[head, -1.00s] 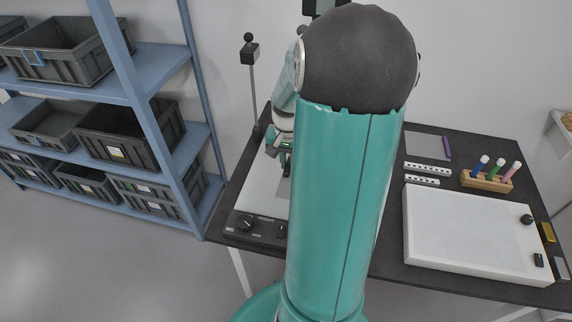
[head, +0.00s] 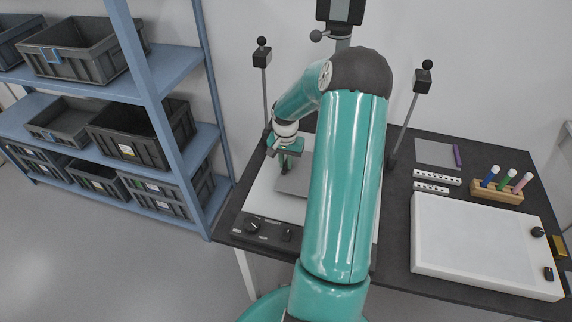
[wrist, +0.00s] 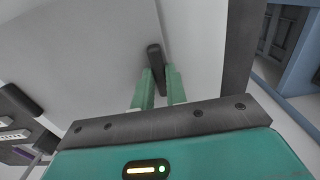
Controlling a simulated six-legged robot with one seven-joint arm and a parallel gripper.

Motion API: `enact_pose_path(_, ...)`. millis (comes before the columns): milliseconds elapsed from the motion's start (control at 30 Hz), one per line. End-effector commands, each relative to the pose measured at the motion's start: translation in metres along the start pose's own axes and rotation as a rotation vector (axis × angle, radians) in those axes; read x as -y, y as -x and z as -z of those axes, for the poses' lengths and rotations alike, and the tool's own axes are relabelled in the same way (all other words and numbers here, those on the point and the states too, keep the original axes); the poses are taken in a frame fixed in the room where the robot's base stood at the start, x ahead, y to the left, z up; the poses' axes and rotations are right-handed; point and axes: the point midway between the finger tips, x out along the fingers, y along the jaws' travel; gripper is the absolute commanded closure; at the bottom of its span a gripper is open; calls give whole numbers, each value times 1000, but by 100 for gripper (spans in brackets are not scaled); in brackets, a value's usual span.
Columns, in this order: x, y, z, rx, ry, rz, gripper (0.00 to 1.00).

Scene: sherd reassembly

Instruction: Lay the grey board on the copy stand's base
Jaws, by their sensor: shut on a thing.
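The grey board (head: 294,184) is over the white base (head: 262,199) of the copy stand, partly hidden behind my arm. My gripper (head: 284,162) is at the board's left part, pointing down. In the wrist view the green fingers (wrist: 159,88) are shut on a dark upright grip (wrist: 155,56) at the edge of the board (wrist: 100,45). The board looks flat and low; I cannot tell whether it touches the base. The base also shows beside it in the wrist view (wrist: 203,45).
The stand's control knobs (head: 252,225) are at the base's front edge. Lamps on poles stand left (head: 262,55) and right (head: 423,78). A white light box (head: 480,240), pens in a wooden rack (head: 497,192) and a grey sheet (head: 434,153) lie right. A blue shelf (head: 170,75) stands left.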

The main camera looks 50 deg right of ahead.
Motion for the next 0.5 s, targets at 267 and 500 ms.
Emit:
enact_pose_path(267, 0, -14, 0, -1, -1, 1, 100)
enact_pose_path(500, 0, -17, 0, 0, 0, 1, 74)
